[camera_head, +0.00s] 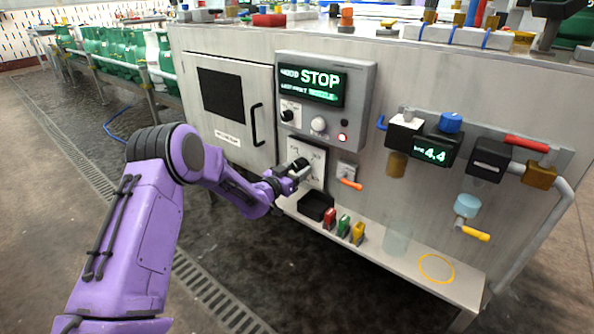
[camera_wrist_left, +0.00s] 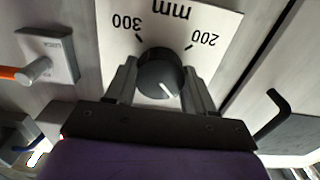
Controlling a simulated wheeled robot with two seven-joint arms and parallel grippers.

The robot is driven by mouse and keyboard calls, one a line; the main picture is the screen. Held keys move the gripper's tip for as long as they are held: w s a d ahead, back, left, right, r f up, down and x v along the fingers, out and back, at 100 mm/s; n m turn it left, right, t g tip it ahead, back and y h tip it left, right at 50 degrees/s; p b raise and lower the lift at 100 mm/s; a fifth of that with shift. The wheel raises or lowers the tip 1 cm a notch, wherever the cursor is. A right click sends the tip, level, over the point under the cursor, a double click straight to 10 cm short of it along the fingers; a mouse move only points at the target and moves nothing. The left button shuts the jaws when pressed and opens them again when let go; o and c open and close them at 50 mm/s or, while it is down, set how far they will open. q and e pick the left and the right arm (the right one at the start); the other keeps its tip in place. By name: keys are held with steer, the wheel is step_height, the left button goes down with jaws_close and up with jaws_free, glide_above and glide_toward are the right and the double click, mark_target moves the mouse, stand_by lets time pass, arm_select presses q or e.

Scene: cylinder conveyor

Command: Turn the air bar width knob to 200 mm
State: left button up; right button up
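The air bar width knob (camera_wrist_left: 160,78) is black and round, on a white dial plate (camera_wrist_left: 112,40) marked 300, 200 and mm. The lettering is upside down in the left wrist view. A white mark on the knob's face points down and slightly right there, away from both numbers. My left gripper (camera_wrist_left: 160,88) has one finger on each side of the knob, and both appear to touch it. In the head view my left gripper (camera_head: 298,168) is at the dial plate (camera_head: 316,158) and hides most of the knob. My right gripper is not in view.
Above the dial is a control panel (camera_head: 364,100) with a display reading STOP. A small plate with an orange lever (camera_head: 350,185) is beside the dial. Below are a black bin (camera_head: 315,205) and red, green and yellow pieces on a ledge. A cabinet door handle (camera_head: 255,125) is to the left.

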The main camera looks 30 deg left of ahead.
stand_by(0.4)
arm_select(q)
steer(key=n+p, duration=0.3)
steer(key=shift+r+n, duration=0.2)
steer(key=shift+n, duration=0.1)
steer(key=n+p, duration=0.2)
steer(key=n, duration=0.2)
steer(key=shift+d+n, duration=0.1)
steer(key=shift+n, duration=0.2)
steer(key=n+p, duration=0.1)
steer(key=n, duration=0.3)
steer(key=shift+f, duration=0.1)
steer(key=shift+d+n+p, duration=0.1)
steer(key=shift+n+p, duration=0.6)
steer(key=shift+n, duration=2.1)
steer(key=o, duration=1)
steer(key=shift+w, duration=0.1)
